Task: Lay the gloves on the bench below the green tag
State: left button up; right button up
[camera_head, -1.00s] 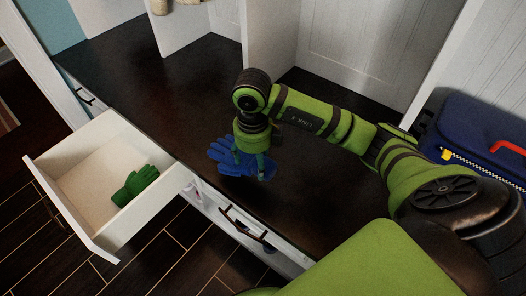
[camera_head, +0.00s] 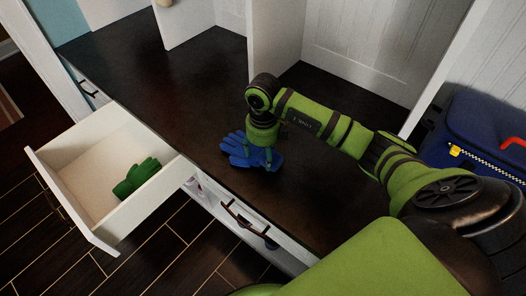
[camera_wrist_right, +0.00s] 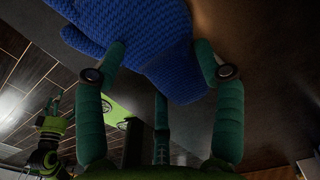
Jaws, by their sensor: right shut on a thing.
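A blue knitted glove (camera_head: 233,150) is in my right gripper (camera_head: 259,160), over the dark bench top (camera_head: 185,95) near its front edge. The fingers are shut on it, and its fingers point left. I cannot tell whether it touches the bench. The blue glove (camera_wrist_right: 140,40) fills the top of the right wrist view between the teal fingers. A green glove (camera_head: 137,178) lies in the open white drawer (camera_head: 70,158) at the left. The green tag does not show. What seems to be my left gripper (camera_wrist_right: 50,106) shows small in the wrist view; its jaws are unclear.
White upright dividers (camera_head: 275,45) split the bench into bays at the back. A blue bag (camera_head: 475,130) with a red handle stands at the right. The open drawer juts out over the dark floor. The bench left of the glove is clear.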

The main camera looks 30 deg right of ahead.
jog(key=o, duration=1.4)
pick_arm(q)
jog(key=shift+r, duration=0.1)
pick_arm(e)
jog(key=shift+r, duration=0.2)
pick_arm(q)
jog(key=shift+s+a+f+p, duration=0.1)
jog(key=shift+s+f+p, duration=0.2)
jog(key=shift+f, duration=0.3)
jog(key=shift+s+f+p, duration=0.25)
jog(key=shift+f+p, duration=0.1)
jog(key=shift+f, duration=0.25)
jog(key=shift+s+a+f+p, duration=0.1)
jog(key=shift+s+f+p, duration=0.2)
jog(key=shift+f, duration=0.3)
pick_arm(e)
notch_tip(320, 180, up, 12)
jog(key=shift+f, duration=0.15)
